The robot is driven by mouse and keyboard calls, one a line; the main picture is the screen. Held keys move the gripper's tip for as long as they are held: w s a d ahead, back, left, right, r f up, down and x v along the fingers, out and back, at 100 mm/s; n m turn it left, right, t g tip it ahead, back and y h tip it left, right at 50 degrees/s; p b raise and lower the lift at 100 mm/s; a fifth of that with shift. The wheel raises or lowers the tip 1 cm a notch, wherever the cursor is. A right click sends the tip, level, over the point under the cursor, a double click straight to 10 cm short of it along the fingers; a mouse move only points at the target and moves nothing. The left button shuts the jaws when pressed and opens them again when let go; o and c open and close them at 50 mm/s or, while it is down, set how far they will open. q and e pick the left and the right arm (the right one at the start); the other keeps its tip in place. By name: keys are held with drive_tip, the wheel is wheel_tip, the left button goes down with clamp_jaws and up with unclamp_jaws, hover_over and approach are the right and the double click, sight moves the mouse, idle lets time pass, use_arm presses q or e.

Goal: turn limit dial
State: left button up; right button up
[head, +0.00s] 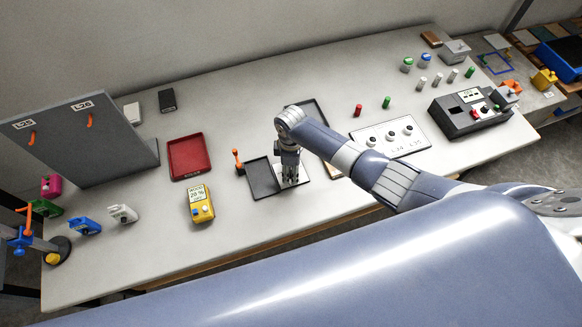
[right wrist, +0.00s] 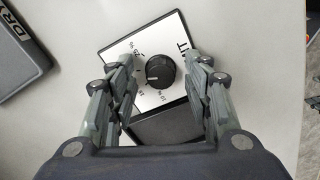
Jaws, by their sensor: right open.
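The limit dial (right wrist: 160,71) is a round black knob with a white pointer mark. It sits on a white plate (right wrist: 130,48) with scale numbers and lettering ending in "IT". In the right wrist view my right gripper (right wrist: 164,62) is open, with one finger on each side of the dial. Gaps show between the fingers and the knob. In the head view my right gripper (head: 288,180) points down over the plate and hides the dial. My left gripper is not in view.
A dark tray (head: 262,182) lies just left of the right gripper, near an orange-handled lever (head: 238,160). A yellow meter (head: 199,204) and a red tray (head: 187,157) are farther left. A white panel with knobs (head: 412,148) lies to the right.

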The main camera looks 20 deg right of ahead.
wheel_tip(320, 180, up, 12)
idle(0.6)
idle(0.5)
